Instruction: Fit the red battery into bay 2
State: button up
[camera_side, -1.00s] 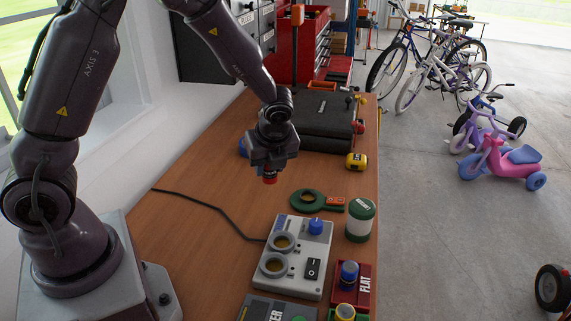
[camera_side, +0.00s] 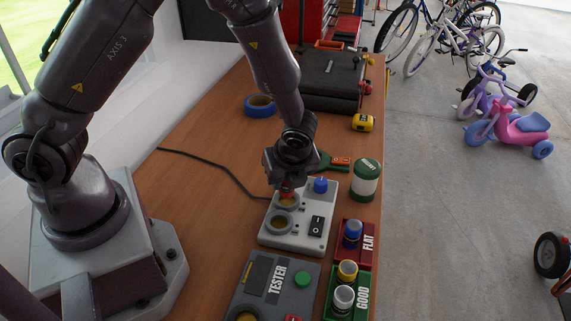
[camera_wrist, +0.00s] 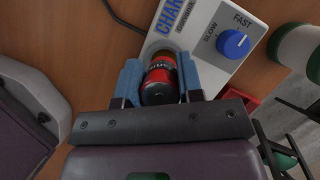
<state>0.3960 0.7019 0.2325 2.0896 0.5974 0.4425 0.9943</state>
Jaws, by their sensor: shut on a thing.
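My gripper (camera_side: 286,185) is shut on the red battery (camera_wrist: 159,84), which sits between the blue-grey jaws in the wrist view. In the side view only a little of the red battery (camera_side: 287,195) shows under the jaws. It is at the far ring-shaped bay (camera_side: 290,204) of the white charger (camera_side: 262,237), the bay by the blue knob (camera_side: 320,185). I cannot tell whether its end is inside the bay or just above it. The near bay (camera_side: 280,222) looks empty. No bay numbers are readable.
A grey tester (camera_side: 254,291) lies in front of the charger. To its right are a red FLAT tray (camera_side: 369,240) with a blue battery and a green GOOD tray (camera_side: 362,296) with batteries. A green-and-white jar (camera_side: 366,182) stands right of the knob.

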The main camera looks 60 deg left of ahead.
jog(key=shift+f, duration=0.95)
jog(key=shift+f, duration=0.5)
dwell(0.7)
jog(key=o, duration=0.7)
jog(key=v, duration=1.1)
jog(key=shift+a, duration=0.1)
